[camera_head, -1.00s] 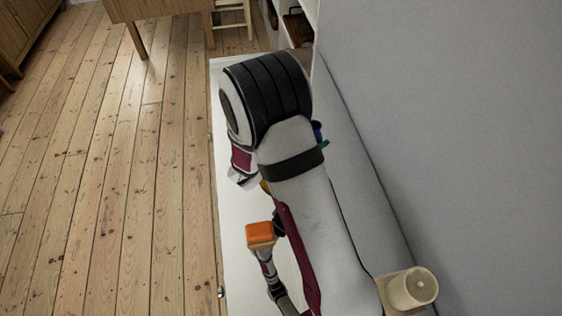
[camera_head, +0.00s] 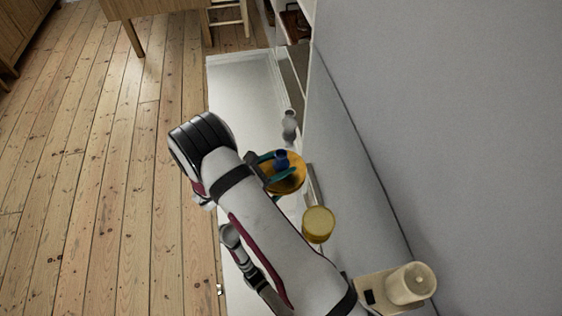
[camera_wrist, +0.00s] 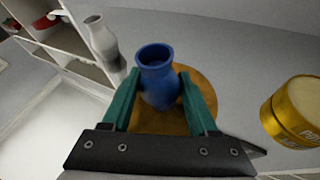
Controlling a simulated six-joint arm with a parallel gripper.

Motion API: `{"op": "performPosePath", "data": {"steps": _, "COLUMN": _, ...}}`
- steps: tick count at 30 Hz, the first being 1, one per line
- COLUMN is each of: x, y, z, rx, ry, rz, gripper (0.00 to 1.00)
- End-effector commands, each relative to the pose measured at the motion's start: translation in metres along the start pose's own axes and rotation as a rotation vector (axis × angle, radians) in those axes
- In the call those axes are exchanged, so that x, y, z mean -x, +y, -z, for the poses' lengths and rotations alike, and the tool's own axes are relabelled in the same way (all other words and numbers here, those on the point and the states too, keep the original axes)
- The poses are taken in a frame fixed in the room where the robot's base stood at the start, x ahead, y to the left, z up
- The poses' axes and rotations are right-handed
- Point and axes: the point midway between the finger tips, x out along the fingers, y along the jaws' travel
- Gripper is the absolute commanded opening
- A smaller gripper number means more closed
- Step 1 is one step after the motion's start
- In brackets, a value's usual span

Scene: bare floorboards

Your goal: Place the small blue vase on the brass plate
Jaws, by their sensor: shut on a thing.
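The small blue vase (camera_wrist: 157,78) is upright between the two green fingers of my gripper (camera_wrist: 160,98) in the wrist view. The fingers are shut on its sides. The brass plate (camera_wrist: 200,85) is round and lies below and behind the vase; I cannot tell whether the vase's base touches it. In the head view the vase (camera_head: 281,159) shows over the plate (camera_head: 291,185), with my gripper (camera_head: 279,163) around it. My arm covers part of the plate's left side there.
A gold tin (camera_head: 318,224) stands near the plate, on its right in the wrist view (camera_wrist: 292,110). A grey vase (camera_head: 289,125) stands beyond the plate. The white surface (camera_head: 245,95) is clear at the far end. A grey wall (camera_head: 450,130) bounds the right.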

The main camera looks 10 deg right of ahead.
Motion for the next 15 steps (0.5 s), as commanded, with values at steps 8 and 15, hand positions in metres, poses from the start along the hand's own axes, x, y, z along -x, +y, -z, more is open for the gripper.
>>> {"op": "performPosePath", "data": {"steps": 8, "x": -0.0011, "y": -0.0005, "z": 0.0018, "rx": -0.001, "ry": 0.0, "rz": 0.0, "gripper": 0.0}}
{"op": "performPosePath", "data": {"steps": 15, "x": -0.001, "y": -0.0004, "z": 0.0015, "rx": -0.001, "ry": 0.0, "rz": 0.0, "gripper": 0.9}}
